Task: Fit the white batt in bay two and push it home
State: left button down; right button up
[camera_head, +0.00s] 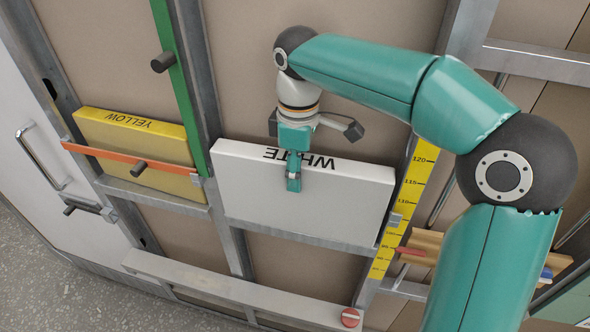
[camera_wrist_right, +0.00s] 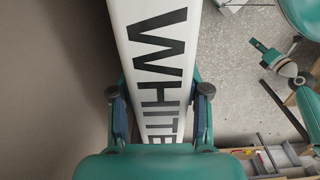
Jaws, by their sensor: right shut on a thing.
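The white batt (camera_head: 300,195), a thick slab lettered WHITE, stands in front of the wall frame between the green-strip stud and the yellow measuring strip. Its lower edge is close to a metal cross rail; I cannot tell how deep it sits in the bay. My right gripper (camera_head: 294,168) is shut on its upper edge, one finger showing on the front face. In the right wrist view the batt (camera_wrist_right: 150,45) runs between both fingers (camera_wrist_right: 160,100). What appears to be my left gripper (camera_wrist_right: 262,48) shows small in the right wrist view; its jaws are unclear.
A yellow batt (camera_head: 132,140) sits in the bay to the left, behind an orange bar (camera_head: 120,156) with a dark knob. A green strip (camera_head: 182,85) runs down the stud between. The yellow measuring strip (camera_head: 412,185) and a wooden ledge (camera_head: 425,245) stand close at right.

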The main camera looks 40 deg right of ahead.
jog(key=o, duration=1.4)
jog(key=shift+c, duration=0.2)
notch_tip(320, 180, up, 12)
jog(key=shift+f, duration=0.1)
